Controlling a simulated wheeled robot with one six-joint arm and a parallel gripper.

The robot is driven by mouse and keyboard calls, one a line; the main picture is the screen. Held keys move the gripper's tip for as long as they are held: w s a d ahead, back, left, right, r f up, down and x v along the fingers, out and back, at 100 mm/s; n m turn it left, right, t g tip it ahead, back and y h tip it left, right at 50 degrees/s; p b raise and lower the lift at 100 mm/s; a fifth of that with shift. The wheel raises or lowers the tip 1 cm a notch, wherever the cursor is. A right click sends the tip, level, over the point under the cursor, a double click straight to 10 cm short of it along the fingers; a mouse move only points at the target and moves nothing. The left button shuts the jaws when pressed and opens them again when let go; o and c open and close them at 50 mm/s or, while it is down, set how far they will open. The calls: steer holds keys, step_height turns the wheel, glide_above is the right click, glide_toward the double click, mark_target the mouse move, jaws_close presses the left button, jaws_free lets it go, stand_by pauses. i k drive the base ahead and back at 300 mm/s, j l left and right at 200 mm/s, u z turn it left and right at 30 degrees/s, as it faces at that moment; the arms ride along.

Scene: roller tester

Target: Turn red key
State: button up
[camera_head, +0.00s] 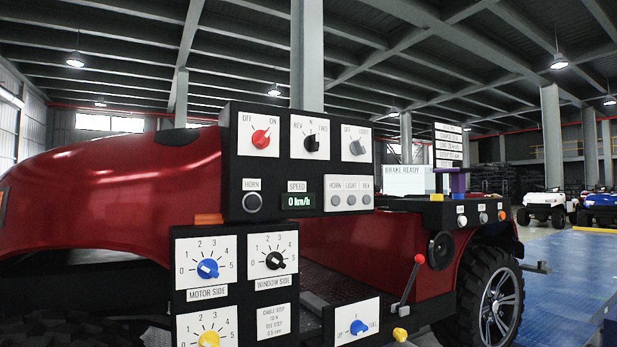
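The red key (261,138) is a round red knob on a white OFF/ON plate, at the upper left of a black control panel (229,180). My gripper is not in view.
Below are a blue knob (208,268), a black knob (275,260) and a yellow knob (209,340). A red-topped lever (419,259) stands at the lower right. The red vehicle (120,190) is behind the panels. Blue floor (570,270) lies open at right.

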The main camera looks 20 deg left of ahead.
mark_target(261, 139)
steer(key=k+u, duration=0.1)
steer(key=u, duration=0.75)
steer(key=k+j+u, duration=0.1)
steer(key=u, duration=0.3)
